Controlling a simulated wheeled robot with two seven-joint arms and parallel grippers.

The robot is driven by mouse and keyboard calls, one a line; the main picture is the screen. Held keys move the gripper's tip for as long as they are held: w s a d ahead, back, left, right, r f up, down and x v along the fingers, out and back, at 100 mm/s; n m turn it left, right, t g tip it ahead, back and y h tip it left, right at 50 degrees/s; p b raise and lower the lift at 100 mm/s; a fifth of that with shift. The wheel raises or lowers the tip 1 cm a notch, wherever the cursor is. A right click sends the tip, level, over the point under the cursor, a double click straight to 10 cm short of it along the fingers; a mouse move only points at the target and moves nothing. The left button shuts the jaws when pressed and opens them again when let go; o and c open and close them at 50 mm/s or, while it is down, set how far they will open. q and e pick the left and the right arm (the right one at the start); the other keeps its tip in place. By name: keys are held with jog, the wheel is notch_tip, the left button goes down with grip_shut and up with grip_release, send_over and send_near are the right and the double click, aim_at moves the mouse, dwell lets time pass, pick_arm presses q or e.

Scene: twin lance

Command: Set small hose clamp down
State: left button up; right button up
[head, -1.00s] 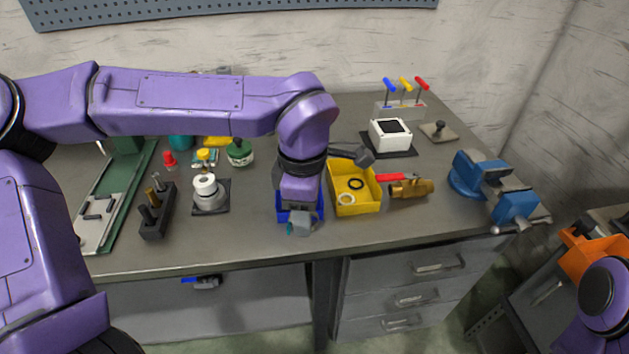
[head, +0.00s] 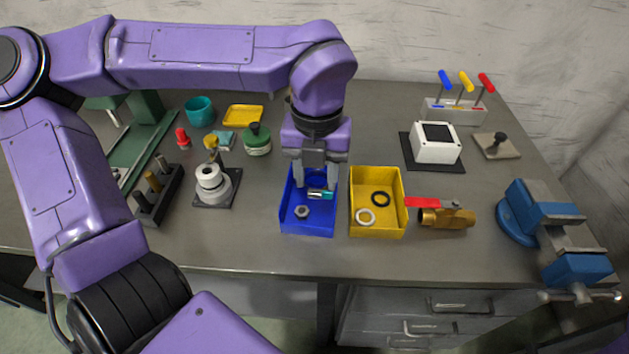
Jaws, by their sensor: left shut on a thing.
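My left gripper (head: 316,190) points down over the blue bin (head: 308,229) in the middle of the bench. It is shut on the small hose clamp (head: 318,196), a small silver band with a teal part. The clamp shows between the fingertips, inside the bin's outline; I cannot tell whether it touches the bin floor. A grey nut (head: 302,212) lies in the front of the same bin. My right gripper is not in view.
A yellow bin (head: 378,230) with a black ring and a white ring stands right beside the blue bin. A brass valve (head: 447,217) with a red handle lies further right, then a blue vise (head: 545,225). A post fixture (head: 212,185) stands to the left.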

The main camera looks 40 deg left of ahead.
aim_at(315, 176)
pick_arm(q)
jog(key=w+f, duration=0.1)
jog(key=w+a+f, duration=0.1)
jog(key=f, duration=0.1)
jog(key=w+a+f, duration=0.1)
jog(key=shift+a+f, duration=0.15)
jog(key=shift+f, duration=0.2)
jog(key=f, duration=0.3)
jog(key=shift+w+a+f, duration=0.35)
jog(key=shift+f, duration=0.2)
jog(key=shift+f, duration=0.1)
jog(key=shift+f, duration=0.15)
jog(key=o, duration=0.7)
jog(key=shift+o, duration=0.2)
notch_tip(315, 176, up, 13)
jog(key=shift+f+p, duration=0.2)
jog(key=shift+p, duration=0.1)
